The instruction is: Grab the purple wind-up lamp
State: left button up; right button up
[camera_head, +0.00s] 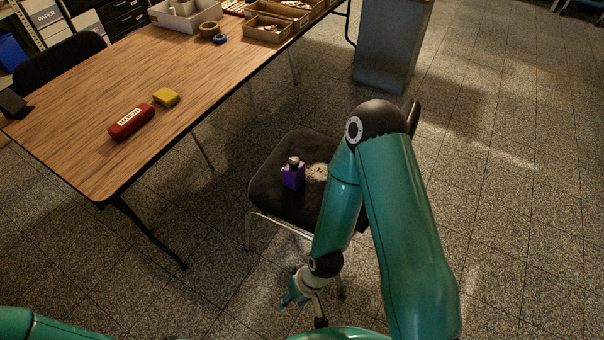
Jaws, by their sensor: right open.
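The purple wind-up lamp (292,178) stands upright on the black seat of a chair (266,192), and its top is greyish. My right gripper (287,303) hangs low in front of the chair, below the lamp in the picture and well apart from it. It is open and looks empty, though it is small and partly turned away. My right arm covers the right part of the chair. Only a piece of my left arm shows at the bottom left, and its gripper is out of the picture.
A pale round thing (316,172) lies on the seat just right of the lamp. A wooden table (80,110) at the left holds a red case (131,122), a yellow block (166,97) and trays at the back. A grey cabinet (388,50) stands behind. Floor at the right is clear.

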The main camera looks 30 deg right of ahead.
aim_at(293, 177)
jog(key=i, duration=0.95)
jog(key=u, duration=0.05)
